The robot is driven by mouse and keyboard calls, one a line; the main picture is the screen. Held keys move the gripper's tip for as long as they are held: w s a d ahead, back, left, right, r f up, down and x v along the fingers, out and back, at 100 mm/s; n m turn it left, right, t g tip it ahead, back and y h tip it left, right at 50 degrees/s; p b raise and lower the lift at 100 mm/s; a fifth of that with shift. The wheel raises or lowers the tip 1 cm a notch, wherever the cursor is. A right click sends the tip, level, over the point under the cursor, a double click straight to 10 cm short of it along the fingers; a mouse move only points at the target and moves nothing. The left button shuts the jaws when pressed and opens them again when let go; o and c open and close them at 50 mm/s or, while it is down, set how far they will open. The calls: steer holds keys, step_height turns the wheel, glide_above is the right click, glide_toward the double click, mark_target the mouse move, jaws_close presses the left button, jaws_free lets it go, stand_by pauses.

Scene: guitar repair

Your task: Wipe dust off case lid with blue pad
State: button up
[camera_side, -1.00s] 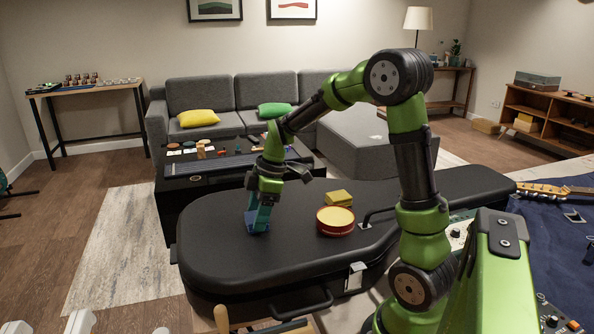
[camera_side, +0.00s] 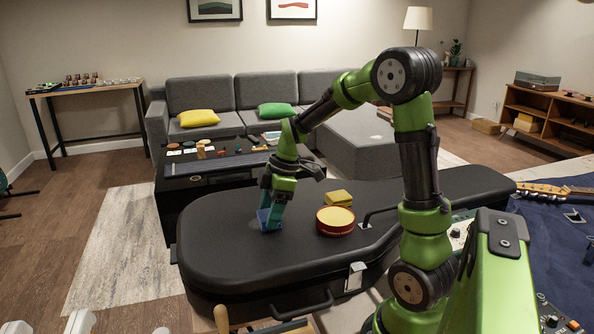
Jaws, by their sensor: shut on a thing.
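The black guitar case (camera_side: 220,265) lies flat with its lid closed, its wide rounded end at the left. My gripper (camera_side: 271,208) points down over the left half of the lid, shut on the blue pad (camera_side: 268,221). The pad is at the lid surface; I cannot tell how firmly it touches. A faint greyish patch shows on the lid just left of the pad; any other dust is too faint to make out.
A round red tin with a yellow top (camera_side: 335,220) and a yellow sponge-like block (camera_side: 339,198) sit on the lid just right of my gripper. A black table (camera_side: 180,192) with small items stands behind the case. The lid's left end is clear.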

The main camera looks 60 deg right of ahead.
mark_target(254, 227)
steer(key=shift+s+d+f, duration=0.1)
steer(key=shift+s+d, duration=0.95)
steer(key=shift+s, duration=0.1)
steer(key=shift+w, duration=0.15)
steer(key=shift+w+a+r, duration=0.2)
steer(key=shift+w+a, duration=1.9)
steer(key=shift+a, duration=0.05)
steer(key=shift+s+d, duration=2.15)
steer(key=shift+w+a, duration=0.1)
steer(key=shift+w+a+f, duration=0.2)
steer(key=shift+w+a, duration=1.85)
steer(key=shift+a, duration=0.05)
